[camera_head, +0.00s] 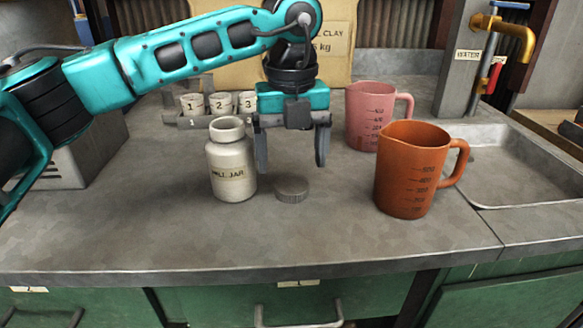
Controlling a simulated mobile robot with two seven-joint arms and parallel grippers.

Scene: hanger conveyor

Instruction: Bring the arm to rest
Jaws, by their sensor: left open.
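My left arm (190,50) comes in from the left, bent over the grey counter. My left gripper (291,165) points down, its two fingers apart with nothing between them. It hangs just behind a small grey ridged lid (292,189) lying on the counter. A white jar (231,165), labelled as a mill jar, stands upright without a lid just left of the fingers. I cannot tell whether the left finger touches the jar. My right gripper is out of view.
An orange measuring jug (404,175) and a pink one (370,112) stand to the right. A sink (520,165) and a yellow tap (505,35) are at the far right. Numbered cups (220,103) and a clay sack (375,35) stand behind. The counter's front left is clear.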

